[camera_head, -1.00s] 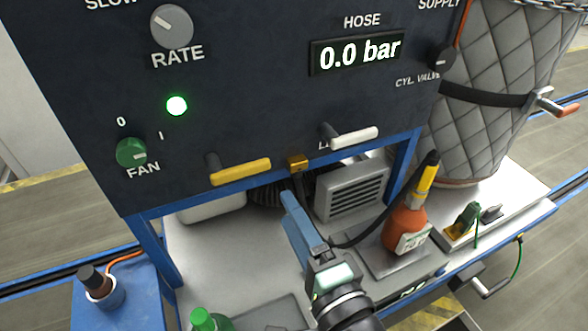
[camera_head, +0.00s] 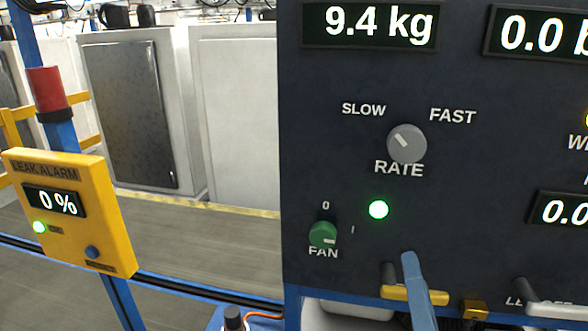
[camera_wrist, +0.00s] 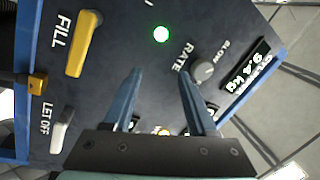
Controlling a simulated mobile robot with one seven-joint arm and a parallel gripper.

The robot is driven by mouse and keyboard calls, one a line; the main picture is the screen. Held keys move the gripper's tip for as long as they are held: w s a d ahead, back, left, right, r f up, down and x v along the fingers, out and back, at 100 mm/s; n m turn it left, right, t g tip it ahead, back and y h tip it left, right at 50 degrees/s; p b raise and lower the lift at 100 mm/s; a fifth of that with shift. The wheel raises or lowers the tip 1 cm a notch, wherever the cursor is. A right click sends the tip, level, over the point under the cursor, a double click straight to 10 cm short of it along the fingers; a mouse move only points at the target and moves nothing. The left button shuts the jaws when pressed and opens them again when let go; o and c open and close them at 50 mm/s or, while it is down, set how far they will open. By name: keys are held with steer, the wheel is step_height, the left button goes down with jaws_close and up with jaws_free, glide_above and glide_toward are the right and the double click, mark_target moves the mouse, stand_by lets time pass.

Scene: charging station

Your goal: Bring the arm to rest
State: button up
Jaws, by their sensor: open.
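My gripper (camera_wrist: 161,74) is open and empty in the wrist view, its two blue fingers apart and pointing at the dark control panel (camera_wrist: 130,40). In the head view, a blue finger of my gripper (camera_head: 411,258) shows at the bottom, in front of the panel (camera_head: 330,100) and partly over the yellow lever (camera_head: 445,297). The rest of my arm is out of that view. The wrist view labels the yellow lever (camera_wrist: 85,42) FILL and the white lever (camera_wrist: 61,131) LET OFF. I cannot tell how far the fingers are from the panel.
The rate knob (camera_head: 407,144) points toward SLOW and the green fan knob (camera_head: 323,234) toward I. A green lamp (camera_head: 378,209) is lit. The display (camera_head: 370,24) reads 9.4 kg. A yellow leak alarm box (camera_head: 70,210) reading 0% stands left. Open floor (camera_head: 230,240) lies between.

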steer(key=s+a+r+n+t+y, duration=0.1)
steer(key=a+r+n+t, duration=0.1)
steer(key=a+r+n, duration=0.3)
steer(key=s+a+r+n+t+y, duration=0.1)
steer(key=a+r+n+t, duration=0.2)
steer(key=r, duration=1.1)
steer(key=s+a+r+n+t+y, duration=0.1)
steer(key=a+r+n+t, duration=0.1)
steer(key=a+r+n, duration=0.5)
step_height(320, 180, up, 3)
steer(key=shift+s+a+r+t+y, duration=0.1)
steer(key=shift+s+a+t+y, duration=0.15)
steer(key=shift+a, duration=0.2)
steer(key=shift+r, duration=0.1)
steer(key=shift+c, duration=0.4)
steer(key=shift+d, duration=0.1)
steer(key=shift+c, duration=0.2)
